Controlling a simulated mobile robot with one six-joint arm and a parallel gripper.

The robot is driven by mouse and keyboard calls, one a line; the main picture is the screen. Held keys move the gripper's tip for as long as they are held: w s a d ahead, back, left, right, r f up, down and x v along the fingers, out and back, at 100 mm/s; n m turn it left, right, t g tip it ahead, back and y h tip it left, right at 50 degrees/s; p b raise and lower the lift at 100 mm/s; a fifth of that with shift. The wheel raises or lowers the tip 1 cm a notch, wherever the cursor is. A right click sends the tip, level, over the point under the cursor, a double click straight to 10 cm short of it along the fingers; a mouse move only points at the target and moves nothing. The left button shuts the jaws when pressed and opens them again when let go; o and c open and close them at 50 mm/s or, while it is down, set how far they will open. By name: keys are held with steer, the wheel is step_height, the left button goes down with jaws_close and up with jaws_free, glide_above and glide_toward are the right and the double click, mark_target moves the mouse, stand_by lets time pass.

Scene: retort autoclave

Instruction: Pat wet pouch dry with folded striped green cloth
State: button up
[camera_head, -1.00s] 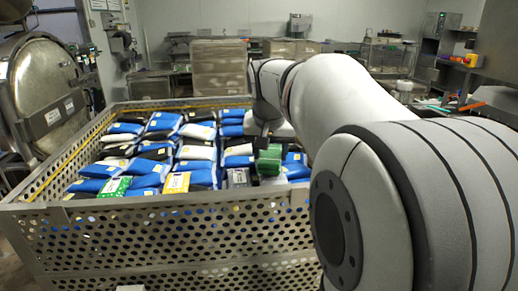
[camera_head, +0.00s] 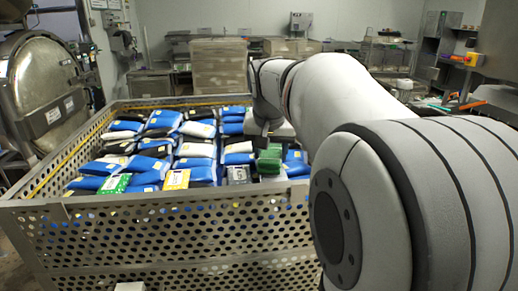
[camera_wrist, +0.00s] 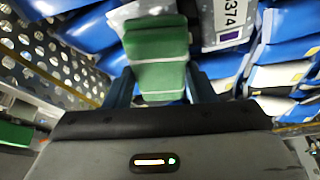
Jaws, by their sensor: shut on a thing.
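My gripper (camera_wrist: 160,95) is shut on a folded green cloth (camera_wrist: 157,45) with pale stripes. In the head view the cloth (camera_head: 269,160) is over the near right part of a crate of pouches, at the end of my arm. Blue and white pouches (camera_head: 197,148) fill the crate. A grey pouch with a printed label (camera_wrist: 228,22) lies just beside the cloth in the wrist view; it also shows in the head view (camera_head: 238,174). I cannot tell which pouch is wet, nor whether the cloth touches one.
The perforated metal crate (camera_head: 150,228) has high walls close around the pouches. A round steel autoclave door (camera_head: 45,90) stands at the left. Stacked cartons (camera_head: 219,66) and benches are at the back. My arm hides the crate's right side.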

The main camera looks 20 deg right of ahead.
steer(key=shift+s+f, duration=0.1)
steer(key=shift+f, duration=0.25)
stand_by(1.0)
steer(key=shift+r+p, duration=2.5)
steer(key=shift+r, duration=1.15)
steer(key=shift+f, duration=0.1)
